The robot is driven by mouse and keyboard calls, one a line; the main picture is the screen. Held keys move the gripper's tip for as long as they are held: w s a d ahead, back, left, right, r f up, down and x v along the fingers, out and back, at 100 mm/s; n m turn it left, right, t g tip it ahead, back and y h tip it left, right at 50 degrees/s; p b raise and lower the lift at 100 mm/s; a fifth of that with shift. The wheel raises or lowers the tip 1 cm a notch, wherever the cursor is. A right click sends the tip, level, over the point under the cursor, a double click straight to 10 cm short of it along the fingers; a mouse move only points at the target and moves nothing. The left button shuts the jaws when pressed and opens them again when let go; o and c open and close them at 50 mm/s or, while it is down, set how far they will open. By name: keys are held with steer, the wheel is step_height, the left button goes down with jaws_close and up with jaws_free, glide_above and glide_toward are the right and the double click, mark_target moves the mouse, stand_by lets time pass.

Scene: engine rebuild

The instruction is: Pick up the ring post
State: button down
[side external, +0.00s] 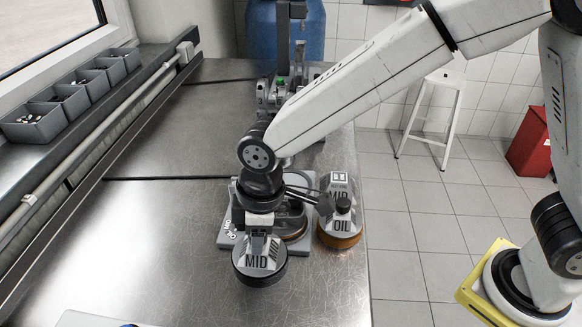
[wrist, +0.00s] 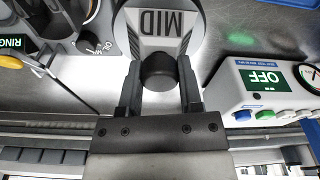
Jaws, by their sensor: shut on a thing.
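The ring post marked MID (side external: 257,270) has a dark round base, a pale labelled face and a black knob. It is under my gripper (side external: 261,238), in front of a grey base plate. In the wrist view the ring post (wrist: 161,22) shows at the top, and my gripper (wrist: 159,72) is shut with one finger on each side of its knob. I cannot tell whether its base touches the bench.
The grey base plate (side external: 228,238) carries a brownish round part, partly hidden by my arm. A panel marked OFF (wrist: 262,80) with buttons and a gauge is at the right in the wrist view. Grey bins (side external: 38,120) line the left ledge. The metal bench is clear at the left.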

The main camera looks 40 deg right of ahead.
mark_target(274, 255)
steer(key=s+r, duration=0.1)
steer(key=s+d+r, duration=0.1)
steer(key=r, duration=0.1)
steer(key=shift+s+d+r, duration=0.2)
steer(key=shift+r, duration=0.05)
steer(key=s+d+r, duration=0.3)
steer(key=s+d, duration=0.1)
steer(key=s, duration=0.3)
steer(key=shift+s+d+r, duration=0.25)
steer(key=shift+s+r, duration=0.05)
steer(key=shift+r, duration=0.1)
steer(key=shift+r, duration=0.1)
